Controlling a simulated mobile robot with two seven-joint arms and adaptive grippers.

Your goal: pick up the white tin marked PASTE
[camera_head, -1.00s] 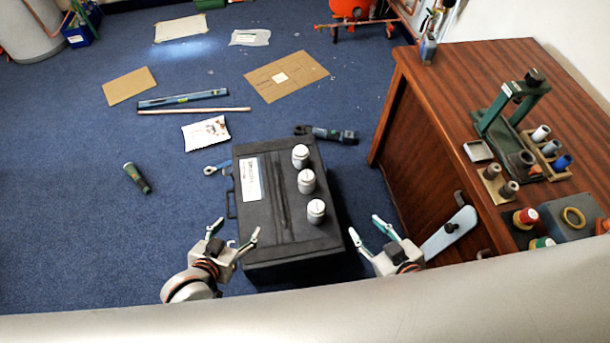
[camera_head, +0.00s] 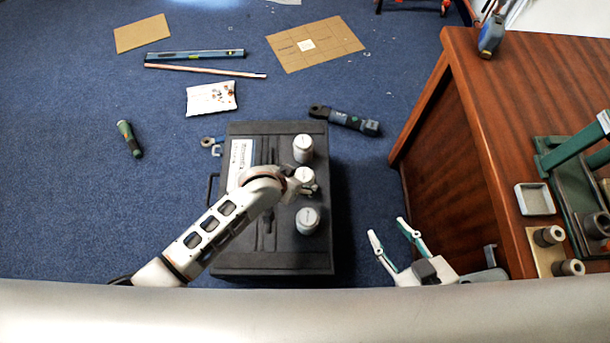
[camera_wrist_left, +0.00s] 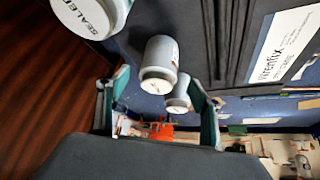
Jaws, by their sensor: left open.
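Three white tins stand in a row on the black case: a far tin (camera_head: 303,148), a middle tin (camera_head: 304,175) and a near tin (camera_head: 307,221). My left gripper (camera_head: 309,189) is over the middle tin and partly hides it. In the left wrist view, its open fingers (camera_wrist_left: 148,88) point toward the middle tin (camera_wrist_left: 160,62), with the far tin (camera_wrist_left: 180,95) behind. The near tin (camera_wrist_left: 92,14) there shows "SEALE…" on its lid. I cannot read PASTE on any tin, nor tell whether the fingers touch one. My right gripper (camera_head: 387,227) is open and empty, right of the case.
The black case (camera_head: 255,258) stands on blue carpet. A wooden desk (camera_head: 475,170) with a green stand and a tray (camera_head: 534,199) is on the right. A power tool (camera_head: 345,120), a screwdriver (camera_head: 130,138) and cardboard lie on the floor. The carpet left of the case is mostly clear.

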